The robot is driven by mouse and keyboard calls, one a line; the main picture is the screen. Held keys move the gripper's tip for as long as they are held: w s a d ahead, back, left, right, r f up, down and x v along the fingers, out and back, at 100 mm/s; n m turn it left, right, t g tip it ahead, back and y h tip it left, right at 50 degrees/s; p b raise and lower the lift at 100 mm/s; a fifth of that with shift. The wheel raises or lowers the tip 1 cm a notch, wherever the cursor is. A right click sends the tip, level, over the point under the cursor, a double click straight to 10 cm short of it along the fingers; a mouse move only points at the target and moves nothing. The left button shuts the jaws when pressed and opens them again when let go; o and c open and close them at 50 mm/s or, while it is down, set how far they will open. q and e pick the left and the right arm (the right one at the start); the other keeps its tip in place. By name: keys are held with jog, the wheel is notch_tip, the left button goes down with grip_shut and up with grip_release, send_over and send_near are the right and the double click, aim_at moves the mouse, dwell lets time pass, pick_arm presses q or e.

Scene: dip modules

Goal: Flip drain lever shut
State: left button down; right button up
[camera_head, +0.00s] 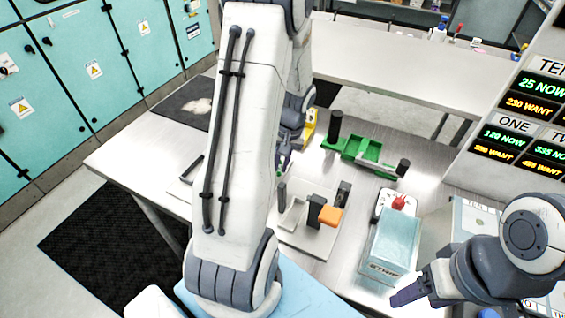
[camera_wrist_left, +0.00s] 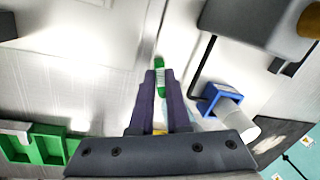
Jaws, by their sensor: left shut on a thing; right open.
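My left gripper (camera_head: 284,158) is partly hidden behind my left arm in the head view, over the steel table. In the left wrist view its dark fingers (camera_wrist_left: 160,80) are close together around a small green and white piece (camera_wrist_left: 160,88). I cannot tell which part is the drain lever. My right gripper (camera_head: 408,293) is open at the lower right, in front of a light blue box (camera_head: 391,243), and appears empty.
A green fixture (camera_head: 365,150) with black posts stands at the back; its green trays (camera_wrist_left: 35,147) show in the wrist view. A red-knobbed unit (camera_head: 397,203) stands behind the blue box. A blue bracket (camera_wrist_left: 212,95) and white cylinder (camera_wrist_left: 236,117) are right of the left fingers.

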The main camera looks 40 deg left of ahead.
pick_arm(q)
jog(key=shift+m, duration=0.3)
jog(key=c, duration=0.9)
grip_release()
jog(key=r, duration=0.3)
jog(key=d+r, duration=0.1)
jog(key=r, duration=0.6)
jog(key=shift+w+d+r+b, duration=0.15)
jog(key=shift+w+r+b, duration=0.05)
jog(key=shift+w+b, duration=0.2)
jog(key=shift+r, duration=0.1)
